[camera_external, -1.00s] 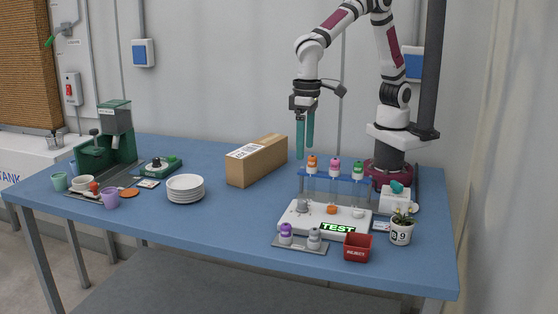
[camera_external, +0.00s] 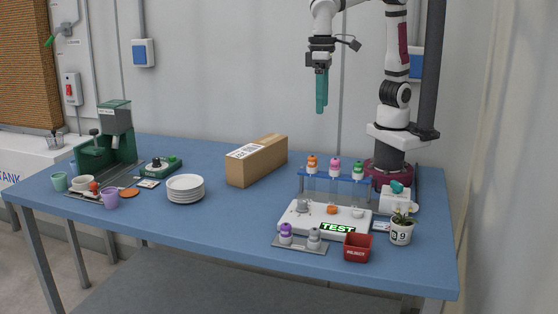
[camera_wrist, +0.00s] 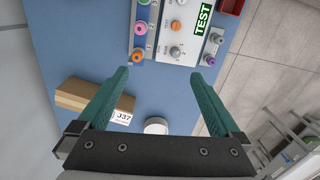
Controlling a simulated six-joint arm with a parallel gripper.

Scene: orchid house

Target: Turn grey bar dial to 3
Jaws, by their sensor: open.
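The grey bar dial (camera_external: 302,206) sits at the left end of the white panel (camera_external: 347,229) marked TEST. It also shows in the wrist view (camera_wrist: 176,51), where small marks surround it. They are too small to read, and I cannot tell which mark its bar points to. An orange dial (camera_external: 331,209) and a whitish dial (camera_external: 357,212) sit to its right on the same panel. My gripper (camera_external: 320,108) is high above the table, well above and behind the panel. Its teal fingers (camera_wrist: 160,75) are spread apart and empty, with nothing between them.
A blue rack (camera_external: 335,177) with several capped vials stands behind the panel. Two more vials stand on a grey tray (camera_external: 300,249) in front, beside a red reject bin (camera_external: 357,248). A cardboard box (camera_external: 257,160) and stacked plates (camera_external: 185,189) are to the left. The air around my gripper is clear.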

